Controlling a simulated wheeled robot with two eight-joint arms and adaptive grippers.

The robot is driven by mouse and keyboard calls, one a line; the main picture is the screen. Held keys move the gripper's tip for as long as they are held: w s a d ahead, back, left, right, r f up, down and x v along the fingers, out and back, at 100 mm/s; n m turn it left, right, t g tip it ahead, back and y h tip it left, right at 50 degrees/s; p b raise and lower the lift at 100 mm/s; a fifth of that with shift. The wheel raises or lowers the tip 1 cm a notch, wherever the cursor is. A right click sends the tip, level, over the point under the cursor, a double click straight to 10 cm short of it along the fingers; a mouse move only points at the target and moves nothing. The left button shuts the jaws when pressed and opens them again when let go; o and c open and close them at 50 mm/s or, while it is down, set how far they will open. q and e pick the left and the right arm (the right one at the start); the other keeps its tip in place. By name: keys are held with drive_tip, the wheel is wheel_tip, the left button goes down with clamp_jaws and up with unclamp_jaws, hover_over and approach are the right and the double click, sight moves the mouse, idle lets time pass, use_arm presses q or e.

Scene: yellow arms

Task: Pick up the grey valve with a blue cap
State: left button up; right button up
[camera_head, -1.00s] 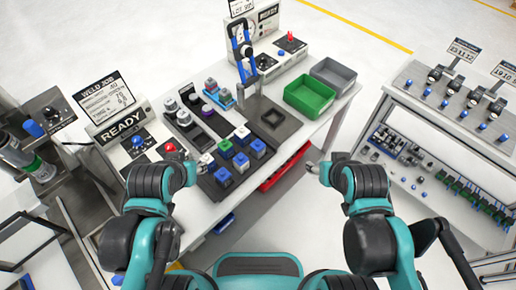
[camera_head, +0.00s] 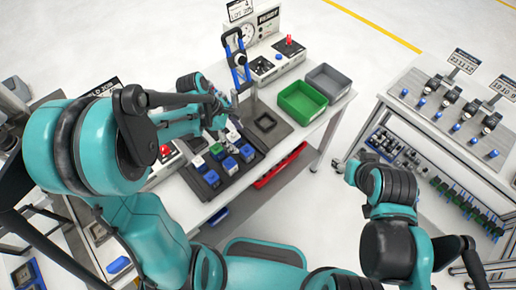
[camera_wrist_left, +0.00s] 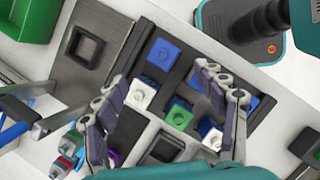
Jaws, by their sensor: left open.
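My left gripper (camera_head: 222,108) is over the work table, above the rows of cube-like parts. In the left wrist view its two fingers (camera_wrist_left: 165,82) are spread apart with nothing held between them. Below the fingers lie a blue-topped part (camera_wrist_left: 161,54), a white-topped part (camera_wrist_left: 140,95) and a green-topped part (camera_wrist_left: 179,116). I cannot tell for certain which part is the grey valve with a blue cap; my left arm hides much of the table's left side. My right gripper (camera_head: 340,166) is away from the table, small, and its jaws are unclear.
A green bin (camera_head: 302,102) and a grey bin (camera_head: 328,82) stand at the table's far right. A blue-handled press (camera_head: 237,60) rises behind the parts. A second bench (camera_head: 415,92) on the right bears several dark fittings with blue ends. Open floor lies between the benches.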

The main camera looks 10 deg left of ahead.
sight(246, 148)
use_arm(q)
drive_tip(key=shift+n, duration=0.4)
drive_tip(key=x, duration=0.2)
drive_tip(key=b+x, duration=0.1)
drive_tip(key=x, duration=0.2)
drive_tip(key=b+x, duration=0.1)
drive_tip(key=x, duration=0.2)
drive_tip(key=shift+s+d+f, duration=0.15)
drive_tip(key=shift+s+d, duration=0.05)
drive_tip(key=shift+d, duration=0.1)
drive_tip(key=c, duration=1.2)
